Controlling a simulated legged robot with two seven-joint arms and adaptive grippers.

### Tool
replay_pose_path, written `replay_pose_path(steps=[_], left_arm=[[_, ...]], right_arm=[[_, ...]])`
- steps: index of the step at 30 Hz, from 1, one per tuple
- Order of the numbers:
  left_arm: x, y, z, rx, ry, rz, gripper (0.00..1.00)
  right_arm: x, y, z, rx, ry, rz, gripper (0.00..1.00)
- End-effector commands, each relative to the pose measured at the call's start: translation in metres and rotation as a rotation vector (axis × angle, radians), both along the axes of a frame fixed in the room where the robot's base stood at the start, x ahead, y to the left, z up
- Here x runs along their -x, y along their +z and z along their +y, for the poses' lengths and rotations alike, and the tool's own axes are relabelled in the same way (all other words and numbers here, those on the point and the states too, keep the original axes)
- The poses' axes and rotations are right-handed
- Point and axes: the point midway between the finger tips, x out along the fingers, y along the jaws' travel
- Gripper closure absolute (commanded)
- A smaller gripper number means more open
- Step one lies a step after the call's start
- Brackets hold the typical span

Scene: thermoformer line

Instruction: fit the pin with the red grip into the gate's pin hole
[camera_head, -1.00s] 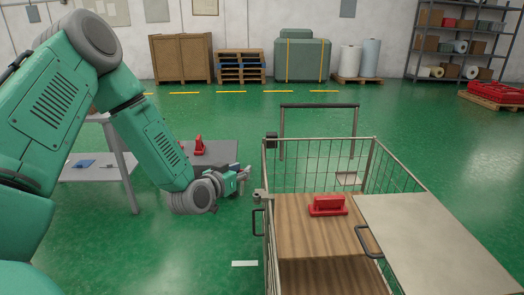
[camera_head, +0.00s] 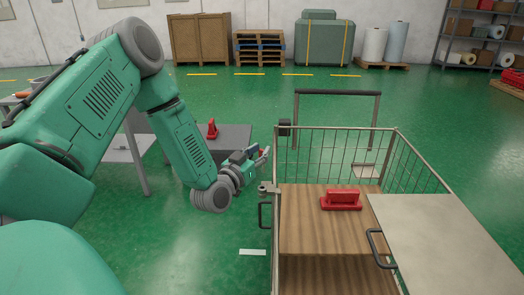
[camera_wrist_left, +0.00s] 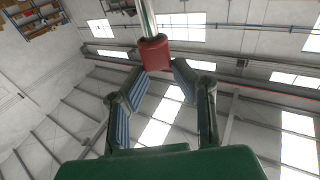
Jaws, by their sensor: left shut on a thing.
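In the head view the pin is too small to make out well. The wire cart (camera_head: 412,157) has a small metal bracket (camera_head: 268,189) on its left post, below and right of the gripper. I cannot make out the pin hole. My right gripper is not in view.
A red handled block (camera_head: 341,201) sits on the cart's wooden deck (camera_head: 310,232), beside a pale panel (camera_head: 440,235). A grey table (camera_head: 235,136) with a red item (camera_head: 212,129) stands behind my left arm. Green floor left of the cart is open.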

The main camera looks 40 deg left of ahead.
Motion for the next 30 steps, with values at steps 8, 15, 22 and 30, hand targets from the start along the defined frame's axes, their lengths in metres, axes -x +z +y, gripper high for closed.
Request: replay_pose_path(steps=[8, 15, 22, 30], left_arm=[[0.0, -0.03, -0.001, -0.003, 0.0, 0.002, 1.0], [0.0, -0.046, -0.003, -0.004, 0.0, 0.001, 1.0], [0.0, -0.051, 0.0, 0.0, 0.0, 0.0, 1.0], [0.0, -0.05, 0.0, -0.001, 0.001, 0.001, 1.0]], right_arm=[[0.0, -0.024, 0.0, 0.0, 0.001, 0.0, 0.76], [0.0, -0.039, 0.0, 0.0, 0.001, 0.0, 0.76], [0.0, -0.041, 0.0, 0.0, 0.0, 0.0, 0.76], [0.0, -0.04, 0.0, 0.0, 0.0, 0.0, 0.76]])
